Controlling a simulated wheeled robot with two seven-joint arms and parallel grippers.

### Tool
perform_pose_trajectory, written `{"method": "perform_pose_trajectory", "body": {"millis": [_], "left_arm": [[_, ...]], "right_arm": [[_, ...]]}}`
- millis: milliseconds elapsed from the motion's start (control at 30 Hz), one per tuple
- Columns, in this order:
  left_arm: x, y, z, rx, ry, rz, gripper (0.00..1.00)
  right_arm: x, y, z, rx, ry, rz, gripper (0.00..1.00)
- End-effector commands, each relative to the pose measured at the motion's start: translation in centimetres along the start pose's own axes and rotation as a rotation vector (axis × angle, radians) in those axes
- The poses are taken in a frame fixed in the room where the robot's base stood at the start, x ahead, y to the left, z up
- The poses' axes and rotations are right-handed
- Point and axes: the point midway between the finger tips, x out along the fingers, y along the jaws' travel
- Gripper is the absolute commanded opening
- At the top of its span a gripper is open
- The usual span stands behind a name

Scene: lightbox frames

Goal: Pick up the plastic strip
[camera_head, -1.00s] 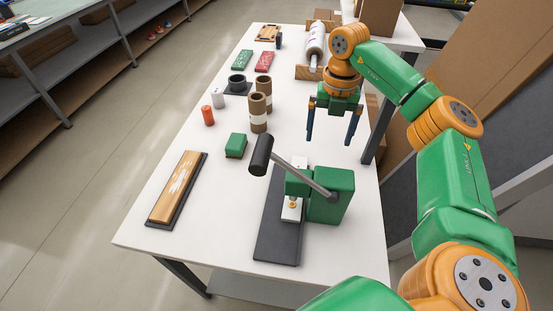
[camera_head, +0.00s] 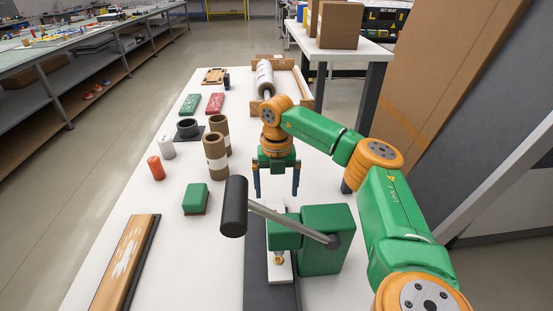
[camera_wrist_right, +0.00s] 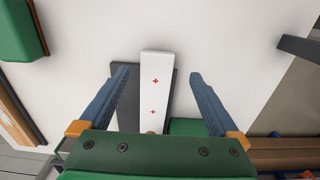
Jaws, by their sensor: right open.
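In the head view the strip (camera_head: 279,265) shows partly, below the press's green body (camera_head: 322,240) and lever. My right gripper (camera_head: 276,194) is open and empty, just beyond the press. In the right wrist view its blue fingers (camera_wrist_right: 159,76) stand apart on either side of the strip, with nothing between them that they touch. The strip's near end is hidden by the gripper body. My left gripper is out of view.
The press lever with its black grip (camera_head: 234,206) reaches left over the table. A white roll (camera_head: 265,78) lies at the back.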

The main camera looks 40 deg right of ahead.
Motion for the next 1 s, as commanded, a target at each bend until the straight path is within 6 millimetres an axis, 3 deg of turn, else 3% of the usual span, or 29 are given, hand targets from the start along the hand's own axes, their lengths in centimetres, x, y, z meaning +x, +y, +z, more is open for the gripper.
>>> {"method": "perform_pose_trajectory", "body": {"millis": [200, 433, 467, 800, 1000], "left_arm": [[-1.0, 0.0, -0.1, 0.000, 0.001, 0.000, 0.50], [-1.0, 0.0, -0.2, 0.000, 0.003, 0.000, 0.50], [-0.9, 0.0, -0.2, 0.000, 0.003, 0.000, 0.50], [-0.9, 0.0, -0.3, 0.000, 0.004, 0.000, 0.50], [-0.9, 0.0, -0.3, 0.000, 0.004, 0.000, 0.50]], "right_arm": [[3.5, 0.4, 0.5, 0.000, 0.002, -0.002, 0.97], [4.0, 0.5, 0.6, 0.000, 0.000, 0.000, 0.97], [4.0, 0.5, 0.6, 0.000, 0.000, 0.000, 0.92], [3.9, 0.5, 0.6, 0.000, -0.001, 0.000, 0.01], [3.9, 0.5, 0.6, 0.001, -0.001, 0.001, 0.00]]}}
